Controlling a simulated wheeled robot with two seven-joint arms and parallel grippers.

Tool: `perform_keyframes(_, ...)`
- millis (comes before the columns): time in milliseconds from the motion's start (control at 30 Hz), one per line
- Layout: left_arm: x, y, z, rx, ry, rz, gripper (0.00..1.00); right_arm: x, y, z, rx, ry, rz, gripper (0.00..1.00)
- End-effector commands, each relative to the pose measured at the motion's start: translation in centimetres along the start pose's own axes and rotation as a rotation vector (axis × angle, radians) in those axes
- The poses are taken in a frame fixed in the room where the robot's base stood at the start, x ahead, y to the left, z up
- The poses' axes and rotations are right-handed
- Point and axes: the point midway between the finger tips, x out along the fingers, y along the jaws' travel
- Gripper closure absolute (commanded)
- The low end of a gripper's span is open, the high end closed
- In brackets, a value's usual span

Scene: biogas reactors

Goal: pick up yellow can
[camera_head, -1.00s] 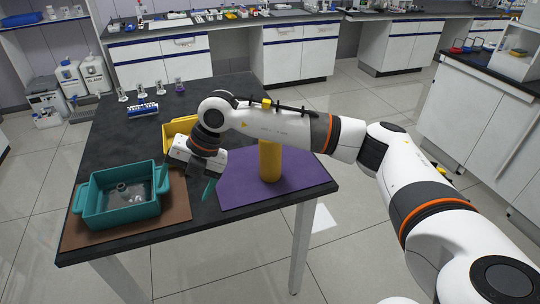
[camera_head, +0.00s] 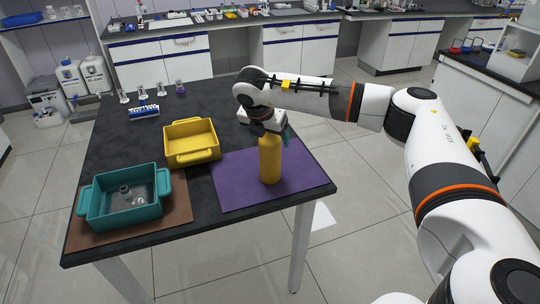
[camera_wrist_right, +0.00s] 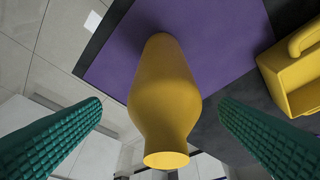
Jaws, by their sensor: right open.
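The yellow can (camera_head: 270,161) is bottle-shaped and stands upright on the purple mat (camera_head: 308,186) at the right of the table. My right gripper (camera_head: 270,134) is at the top of the can in the head view and hides part of it. In the right wrist view the can (camera_wrist_right: 165,95) lies between the two green ridged fingers of the open gripper (camera_wrist_right: 160,138), with a gap on each side. Its narrower mouth end points toward the camera. My left gripper is not in view.
A yellow bin (camera_head: 192,156) stands left of the mat, also at the right of the wrist view (camera_wrist_right: 297,72). A teal bin (camera_head: 122,210) holding clear glassware stands on a brown mat (camera_head: 165,228). Small flasks and a blue rack (camera_head: 144,112) are at the back.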

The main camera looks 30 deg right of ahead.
Motion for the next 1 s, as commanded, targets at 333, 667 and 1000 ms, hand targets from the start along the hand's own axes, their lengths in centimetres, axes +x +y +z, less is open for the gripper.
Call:
perform_keyframes(333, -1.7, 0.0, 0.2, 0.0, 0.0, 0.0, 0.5, 4.1, -0.3, -0.2, 0.0, -0.001, 0.001, 0.16)
perform_keyframes(667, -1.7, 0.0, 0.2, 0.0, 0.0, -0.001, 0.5, 4.2, -0.3, -0.2, -0.001, -0.001, 0.0, 0.33)
perform_keyframes(1000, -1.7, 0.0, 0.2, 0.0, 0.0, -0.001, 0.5, 4.2, -0.3, -0.2, -0.001, -0.001, 0.0, 0.89)
